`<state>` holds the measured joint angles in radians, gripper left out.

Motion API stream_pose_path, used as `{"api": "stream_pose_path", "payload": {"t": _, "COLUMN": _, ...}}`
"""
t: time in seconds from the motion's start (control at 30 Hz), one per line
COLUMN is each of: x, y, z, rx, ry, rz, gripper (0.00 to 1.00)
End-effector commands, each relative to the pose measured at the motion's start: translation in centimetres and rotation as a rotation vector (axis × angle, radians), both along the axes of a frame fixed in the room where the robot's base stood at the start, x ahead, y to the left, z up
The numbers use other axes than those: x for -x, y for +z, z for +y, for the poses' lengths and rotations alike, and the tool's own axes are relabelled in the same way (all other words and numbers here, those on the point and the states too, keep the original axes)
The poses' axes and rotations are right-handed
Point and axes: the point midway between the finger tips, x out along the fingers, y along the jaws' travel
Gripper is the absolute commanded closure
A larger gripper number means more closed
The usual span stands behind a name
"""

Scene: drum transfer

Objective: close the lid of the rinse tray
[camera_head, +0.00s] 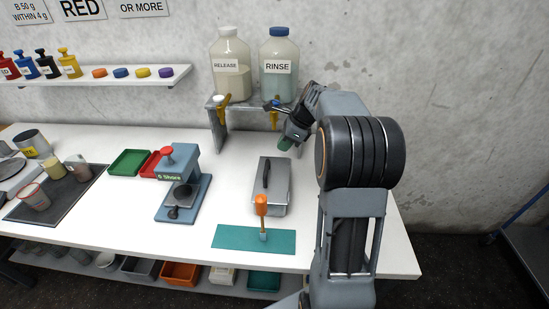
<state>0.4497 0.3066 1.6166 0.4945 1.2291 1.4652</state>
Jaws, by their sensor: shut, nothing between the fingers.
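The rinse tray (280,200) is a grey metal box on the white bench, right of centre. Its lid (276,172) with a long black handle (266,174) lies over the top and looks down flat. I cannot tell whether it is fully seated. My gripper (272,106) is above and behind the tray, close to the tap under the RINSE bottle (279,75). It is shut and empty, small in the view and partly covered by my wrist. It is apart from the lid.
An orange-headed tool (261,204) stands on a teal mat (232,238) before the tray. A blue-grey press (182,190) stands to the left. The RELEASE bottle (231,78) and its stand are behind. Bench between press and tray is clear.

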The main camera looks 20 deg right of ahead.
Motion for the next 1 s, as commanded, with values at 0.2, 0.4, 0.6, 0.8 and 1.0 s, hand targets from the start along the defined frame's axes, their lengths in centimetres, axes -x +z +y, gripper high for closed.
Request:
{"api": "stream_pose_path", "payload": {"t": 0.2, "x": -0.8, "y": -3.2, "z": 1.5, "rx": 0.000, "ry": 0.001, "rz": 0.003, "gripper": 1.00}}
{"api": "stream_pose_path", "payload": {"t": 0.4, "x": -1.2, "y": -5.1, "z": 2.3, "rx": 0.000, "ry": 0.003, "rz": 0.001, "gripper": 1.00}}
{"api": "stream_pose_path", "payload": {"t": 0.6, "x": -1.4, "y": -5.9, "z": 2.6, "rx": 0.002, "ry": 0.001, "rz": 0.001, "gripper": 1.00}}
{"api": "stream_pose_path", "payload": {"t": 0.8, "x": -1.4, "y": -6.0, "z": 2.6, "rx": 0.002, "ry": 0.000, "rz": 0.000, "gripper": 1.00}}
{"api": "stream_pose_path", "payload": {"t": 1.0, "x": -1.5, "y": -6.0, "z": 2.7, "rx": 0.002, "ry": 0.001, "rz": 0.001, "gripper": 1.00}}
